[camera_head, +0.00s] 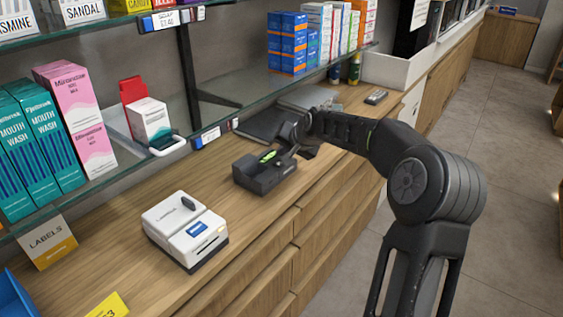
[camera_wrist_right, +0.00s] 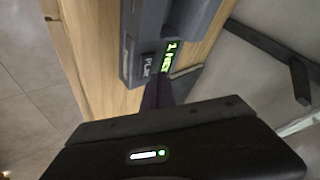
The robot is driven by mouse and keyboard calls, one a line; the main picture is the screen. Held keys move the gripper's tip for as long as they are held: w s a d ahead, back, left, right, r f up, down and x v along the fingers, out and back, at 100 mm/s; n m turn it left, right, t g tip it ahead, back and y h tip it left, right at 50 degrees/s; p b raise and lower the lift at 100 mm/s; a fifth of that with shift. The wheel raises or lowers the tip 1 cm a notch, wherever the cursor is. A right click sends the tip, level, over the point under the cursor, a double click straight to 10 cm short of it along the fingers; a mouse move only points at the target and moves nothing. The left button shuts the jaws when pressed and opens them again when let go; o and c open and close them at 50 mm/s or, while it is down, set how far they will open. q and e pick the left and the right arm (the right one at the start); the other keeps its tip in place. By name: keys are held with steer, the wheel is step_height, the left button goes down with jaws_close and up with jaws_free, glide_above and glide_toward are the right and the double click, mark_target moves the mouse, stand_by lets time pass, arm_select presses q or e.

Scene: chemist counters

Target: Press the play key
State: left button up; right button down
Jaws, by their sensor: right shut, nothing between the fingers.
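A dark answering-machine-like device (camera_head: 262,182) with a small lit green display sits on the wooden counter. In the right wrist view its display (camera_wrist_right: 171,57) glows green, and the grey play key (camera_wrist_right: 147,66) with its lettering lies beside it. My right gripper (camera_head: 289,150) reaches over the device from the right, fingers shut and empty. In the right wrist view the dark fingertips (camera_wrist_right: 158,92) are close to the play key's near edge; I cannot tell whether they touch it. In the head view the play key is not clear. My left gripper is out of view.
A white label printer (camera_head: 185,230) stands on the counter in front of the device. A glass shelf (camera_head: 220,125) with boxes hangs above and behind. A dark flat item (camera_head: 268,122) lies behind my right wrist, and a small handset (camera_head: 376,97) lies farther back.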

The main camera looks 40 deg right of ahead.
steer(key=shift+f, duration=0.15)
steer(key=shift+f+b, duration=0.3)
steer(key=shift+b, duration=0.15)
steer(key=shift+f+b, duration=0.3)
stand_by(0.6)
steer(key=shift+r, duration=0.1)
steer(key=shift+r+p, duration=0.5)
steer(key=shift+r, duration=0.15)
steer(key=shift+r+p, duration=1.65)
steer(key=shift+r, duration=0.85)
